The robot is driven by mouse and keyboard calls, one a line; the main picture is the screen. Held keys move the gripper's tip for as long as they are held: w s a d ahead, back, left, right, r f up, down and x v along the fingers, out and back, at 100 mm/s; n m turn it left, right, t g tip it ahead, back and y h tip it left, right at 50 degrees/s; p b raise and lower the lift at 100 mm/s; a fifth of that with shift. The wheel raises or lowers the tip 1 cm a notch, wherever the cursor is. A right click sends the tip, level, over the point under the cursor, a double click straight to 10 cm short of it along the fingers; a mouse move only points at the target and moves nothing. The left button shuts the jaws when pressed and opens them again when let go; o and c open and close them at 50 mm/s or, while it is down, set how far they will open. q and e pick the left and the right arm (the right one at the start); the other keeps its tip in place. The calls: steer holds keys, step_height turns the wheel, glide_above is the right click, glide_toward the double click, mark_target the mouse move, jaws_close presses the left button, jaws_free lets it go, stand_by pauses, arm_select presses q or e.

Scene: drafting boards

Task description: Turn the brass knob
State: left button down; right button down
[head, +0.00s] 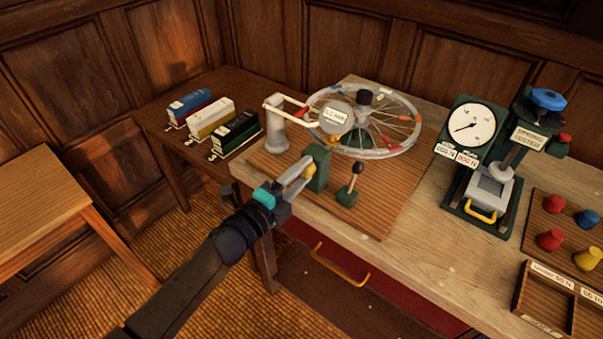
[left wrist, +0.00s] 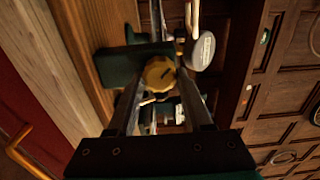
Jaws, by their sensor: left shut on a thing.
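The brass knob (head: 311,171) is a small yellow ribbed knob on the side of a dark green block (head: 318,165) at the front left of the wheel stand. My left gripper (head: 304,172) reaches it from the left and is shut on it. In the left wrist view the brass knob (left wrist: 158,73) sits between the tips of the two fingers of my left gripper (left wrist: 160,80), with its round face toward the camera. The fingers hide part of the knob in the head view. My right gripper is not in view.
A spoked wheel (head: 385,150) lies behind the green block, with a small black-topped lever (head: 354,178) close to the right. A grey post with a round labelled disc (head: 336,118) stands behind. A spring tester (head: 490,190) is farther right. A yellow drawer handle (head: 340,266) sticks out below.

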arm_select(q)
steer(key=shift+c, duration=1.5)
jaws_free()
steer(key=v, duration=1.5)
steer(key=shift+s+a, duration=0.1)
